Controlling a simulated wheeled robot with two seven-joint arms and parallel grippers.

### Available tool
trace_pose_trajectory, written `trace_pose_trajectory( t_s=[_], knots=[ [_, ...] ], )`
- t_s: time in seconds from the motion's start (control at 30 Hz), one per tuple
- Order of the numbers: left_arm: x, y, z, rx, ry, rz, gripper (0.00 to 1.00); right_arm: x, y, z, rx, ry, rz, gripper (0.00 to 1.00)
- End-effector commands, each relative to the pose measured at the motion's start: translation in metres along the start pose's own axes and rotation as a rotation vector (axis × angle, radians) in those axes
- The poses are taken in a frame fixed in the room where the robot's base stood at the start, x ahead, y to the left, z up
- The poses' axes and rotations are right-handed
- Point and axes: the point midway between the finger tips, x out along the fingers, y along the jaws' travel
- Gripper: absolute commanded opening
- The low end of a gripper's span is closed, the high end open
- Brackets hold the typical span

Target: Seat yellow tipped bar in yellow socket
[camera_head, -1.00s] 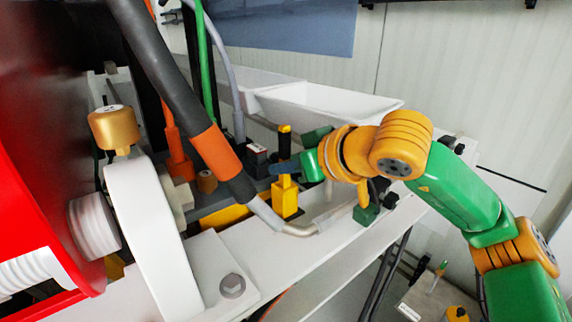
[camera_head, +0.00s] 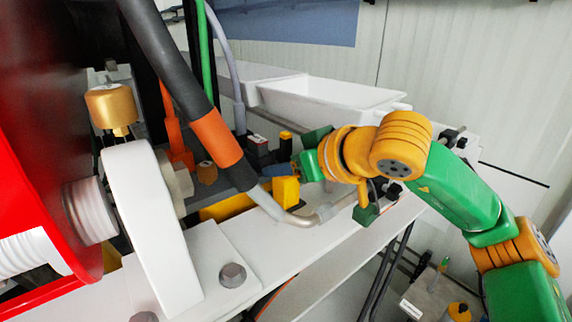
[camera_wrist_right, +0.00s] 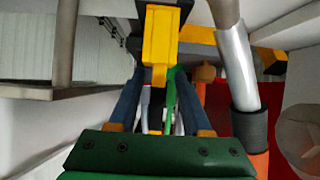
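A short dark bar with a yellow tip (camera_head: 285,139) stands upright just behind a yellow block (camera_head: 285,190), which looks like the yellow socket. Its lower end is hidden, so I cannot tell how deep it sits. In the right wrist view a yellow block with a narrow tab (camera_wrist_right: 160,38) lies just beyond the fingertips. My right gripper (camera_head: 298,166) reaches in from the right beside the bar and block. In the wrist view its two fingers (camera_wrist_right: 160,78) stand apart, with nothing clearly clamped between them. My left gripper is not in view.
A thick hose with an orange band (camera_head: 216,137) and a metal elbow (camera_head: 295,217) passes close in front of the socket. A white tray (camera_head: 330,98) lies behind. A white arm-shaped part (camera_head: 150,225) and red housing (camera_head: 30,190) fill the left.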

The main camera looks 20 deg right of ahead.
Motion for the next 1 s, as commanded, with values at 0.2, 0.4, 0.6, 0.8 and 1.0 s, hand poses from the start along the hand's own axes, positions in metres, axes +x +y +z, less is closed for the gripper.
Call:
trace_pose_trajectory(
  t_s=[0.2, 0.4, 0.6, 0.8, 1.0],
  knots=[
    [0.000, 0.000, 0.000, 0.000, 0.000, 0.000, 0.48, 0.001, 0.001, 0.001, 0.002, -0.004, 0.004, 0.53],
    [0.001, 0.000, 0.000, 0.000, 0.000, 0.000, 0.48, 0.000, 0.001, 0.002, 0.002, -0.005, 0.004, 0.53],
    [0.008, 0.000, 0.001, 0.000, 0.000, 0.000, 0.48, -0.036, 0.000, 0.001, -0.001, 0.002, 0.005, 0.53],
    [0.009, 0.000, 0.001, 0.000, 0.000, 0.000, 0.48, -0.067, -0.002, 0.000, -0.001, -0.001, 0.003, 0.53],
    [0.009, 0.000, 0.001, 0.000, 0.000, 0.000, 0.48, -0.071, -0.002, 0.000, -0.002, -0.001, 0.002, 0.53]
  ],
)
